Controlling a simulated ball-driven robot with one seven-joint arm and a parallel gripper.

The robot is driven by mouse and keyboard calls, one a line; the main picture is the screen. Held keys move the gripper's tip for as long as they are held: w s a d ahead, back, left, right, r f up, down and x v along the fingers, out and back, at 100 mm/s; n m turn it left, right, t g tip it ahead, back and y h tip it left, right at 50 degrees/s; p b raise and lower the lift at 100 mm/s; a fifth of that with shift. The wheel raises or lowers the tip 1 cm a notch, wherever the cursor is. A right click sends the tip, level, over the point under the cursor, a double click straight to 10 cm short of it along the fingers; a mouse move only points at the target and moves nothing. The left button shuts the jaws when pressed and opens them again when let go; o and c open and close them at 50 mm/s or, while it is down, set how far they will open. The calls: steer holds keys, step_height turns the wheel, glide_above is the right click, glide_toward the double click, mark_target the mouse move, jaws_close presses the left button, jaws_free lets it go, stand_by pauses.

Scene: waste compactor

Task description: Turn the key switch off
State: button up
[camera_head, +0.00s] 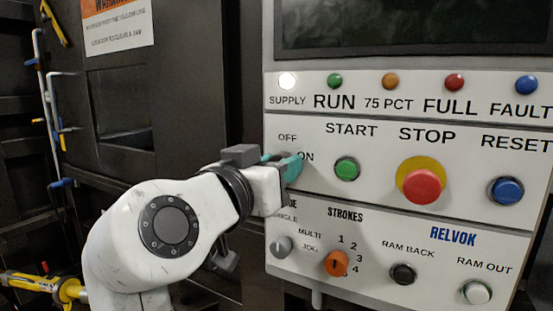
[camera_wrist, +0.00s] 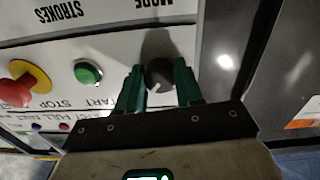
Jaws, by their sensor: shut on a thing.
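The key switch shows in the wrist view as a dark round knob (camera_wrist: 158,76) with a small pale mark on it. It sits between the two green fingers of my gripper (camera_wrist: 159,70), which are shut on it. In the head view my gripper (camera_head: 290,166) reaches the control panel at the OFF and ON labels, left of the green START button. The fingers hide the key switch there, so I cannot tell which label it points to.
The panel (camera_head: 320,190) carries the green START button (camera_head: 347,169), red STOP button (camera_head: 421,186) and blue RESET button (camera_head: 506,190). Below my gripper are a grey mode knob (camera_head: 281,246) and an orange strokes knob (camera_head: 337,263). The white SUPPLY lamp (camera_head: 287,81) looks lit.

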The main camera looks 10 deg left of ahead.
steer(key=shift+r+n+p, duration=0.1)
steer(key=shift+n+p, duration=2.35)
steer(key=shift+n, duration=1.45)
steer(key=o, duration=1)
steer(key=shift+o, duration=0.2)
steer(key=shift+s, duration=0.1)
steer(key=b+v, duration=0.2)
steer(key=v, duration=0.8)
steer(key=shift+s, duration=0.3)
steer(key=shift+a, duration=0.15)
